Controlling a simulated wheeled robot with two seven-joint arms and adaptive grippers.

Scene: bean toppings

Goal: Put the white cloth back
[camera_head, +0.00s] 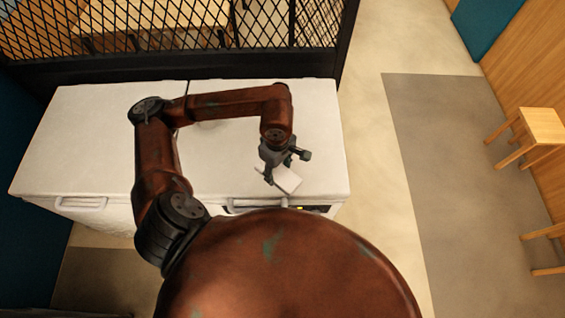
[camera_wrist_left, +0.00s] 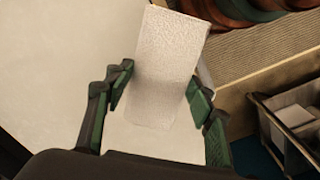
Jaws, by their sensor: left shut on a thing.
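A white cloth (camera_head: 288,180), looking like a flat folded rectangle, is in my left gripper (camera_head: 279,171), near the front right of the white chest top. In the left wrist view the cloth (camera_wrist_left: 170,60) stands between the two green-edged fingers of my left gripper (camera_wrist_left: 160,88), which is shut on it. Its far end reaches past the fingertips. The pale chest top fills the left of that view behind it. I cannot tell whether the cloth touches the chest top. My right gripper is not in view.
The white chest top (camera_head: 85,135) is mostly bare. A dark mesh partition (camera_head: 180,30) stands behind it. A dark-framed bin (camera_wrist_left: 265,110) with pale items is at the right of the wrist view. A wooden stool (camera_head: 540,127) stands far right; the floor between is clear.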

